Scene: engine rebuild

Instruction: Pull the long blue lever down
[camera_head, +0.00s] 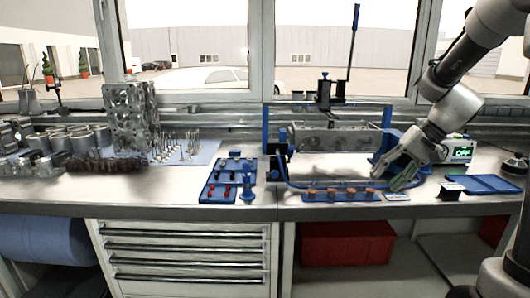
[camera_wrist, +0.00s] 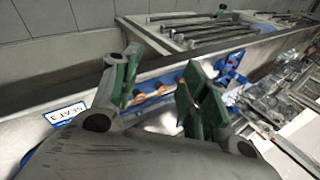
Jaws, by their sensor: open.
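The long blue lever (camera_head: 353,42) stands nearly upright above the blue press-like fixture, in front of the window. Its upper end is blue and its shaft is dark. Its foot meets a dark clamp head (camera_head: 327,92) on the fixture (camera_head: 386,118). My gripper (camera_head: 398,174) is low at the fixture's right front corner, well below and to the right of the lever, and apart from it. Its green fingers are spread and empty; they also show in the wrist view (camera_wrist: 158,88). The lever is not seen in the wrist view.
A blue strip with several copper-coloured parts (camera_head: 341,195) lies at the bench's front edge, near my gripper. A green-lit box (camera_head: 461,149) reading OFF and a blue tray (camera_head: 492,184) are to the right. Engine parts crowd the left bench. The space around the lever's top looks clear.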

